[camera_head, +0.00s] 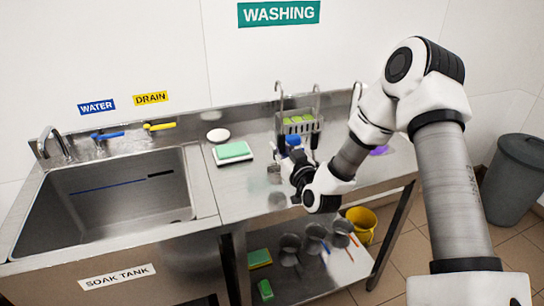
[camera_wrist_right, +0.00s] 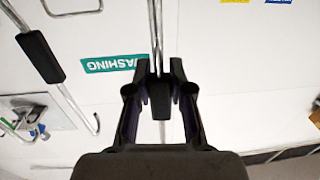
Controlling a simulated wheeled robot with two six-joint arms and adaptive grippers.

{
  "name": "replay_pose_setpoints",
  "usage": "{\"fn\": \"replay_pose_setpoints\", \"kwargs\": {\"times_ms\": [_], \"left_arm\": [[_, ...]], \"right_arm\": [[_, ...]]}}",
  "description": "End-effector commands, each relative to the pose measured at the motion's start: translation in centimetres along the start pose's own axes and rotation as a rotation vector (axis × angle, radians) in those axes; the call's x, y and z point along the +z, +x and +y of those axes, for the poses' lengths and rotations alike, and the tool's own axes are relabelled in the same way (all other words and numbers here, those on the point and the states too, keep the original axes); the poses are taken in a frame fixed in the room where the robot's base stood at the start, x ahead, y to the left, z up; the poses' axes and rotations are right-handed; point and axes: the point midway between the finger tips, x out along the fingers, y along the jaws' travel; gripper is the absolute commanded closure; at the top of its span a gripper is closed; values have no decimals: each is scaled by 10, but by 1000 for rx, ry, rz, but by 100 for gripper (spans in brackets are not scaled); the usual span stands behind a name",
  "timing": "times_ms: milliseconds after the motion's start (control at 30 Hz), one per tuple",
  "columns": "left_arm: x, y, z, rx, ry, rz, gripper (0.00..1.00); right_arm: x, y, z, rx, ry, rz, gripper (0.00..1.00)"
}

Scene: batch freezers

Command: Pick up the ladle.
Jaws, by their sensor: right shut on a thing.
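My right gripper (camera_head: 290,168) is over the steel counter, in front of the sponge rack. In the right wrist view, its fingers (camera_wrist_right: 159,78) are shut on the dark grip of the ladle (camera_wrist_right: 160,100). A thin metal rod runs from this grip to the top edge of that view. The ladle's bowl cannot be made out, and my gripper and arm hide most of that area in the head view. My left gripper is not in view.
A wire rack with green sponges (camera_head: 299,122) stands on the steel counter (camera_head: 235,190). A green sponge on a white tray (camera_head: 232,151) lies to its left. The sink (camera_head: 110,210) is at the left. A grey bin (camera_head: 515,180) stands at the right.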

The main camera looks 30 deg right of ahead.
Motion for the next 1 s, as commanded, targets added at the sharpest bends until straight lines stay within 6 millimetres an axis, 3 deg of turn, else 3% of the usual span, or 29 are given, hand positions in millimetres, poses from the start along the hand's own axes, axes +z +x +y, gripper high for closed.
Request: {"fn": "replay_pose_setpoints", "kwargs": {"times_ms": [267, 500, 700, 1000], "left_arm": [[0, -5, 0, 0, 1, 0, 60], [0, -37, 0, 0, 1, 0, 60], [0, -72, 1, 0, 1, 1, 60], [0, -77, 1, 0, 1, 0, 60]], "right_arm": [[-10, -42, 48, 6, 14, 7, 100], [-19, -70, 81, 5, 10, 5, 100], [-22, -84, 98, 1, 6, 3, 100], [-14, -90, 103, -1, -1, 4, 100]]}}
